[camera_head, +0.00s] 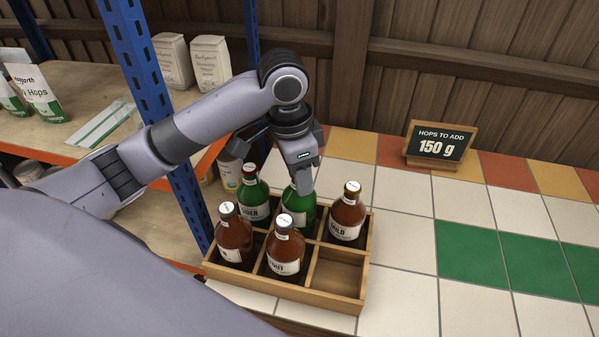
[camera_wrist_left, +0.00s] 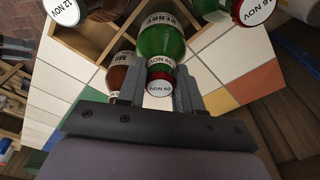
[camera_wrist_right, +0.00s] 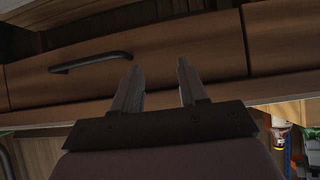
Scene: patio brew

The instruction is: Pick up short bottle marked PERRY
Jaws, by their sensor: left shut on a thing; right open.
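The green bottle marked PERRY (camera_head: 299,207) stands in the back middle compartment of the wooden crate (camera_head: 333,296). Its label shows upside down in the left wrist view (camera_wrist_left: 160,38), with a white cap with a red edge. My left gripper (camera_head: 301,181) has come down from above and is shut on the bottle's neck just under the cap. The gripper hides the bottle's top in the head view. My right gripper (camera_wrist_right: 160,82) is open and empty, in front of a wooden drawer front in the right wrist view.
A green CIDER bottle (camera_head: 254,202) and brown bottles (camera_head: 285,254) stand around it; one brown MILD bottle (camera_head: 347,219) is to its right. The front right compartment (camera_head: 337,274) is empty. A sign (camera_head: 438,145) reads 150 g. A blue shelf post (camera_head: 160,110) stands left. Tiles to the right are clear.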

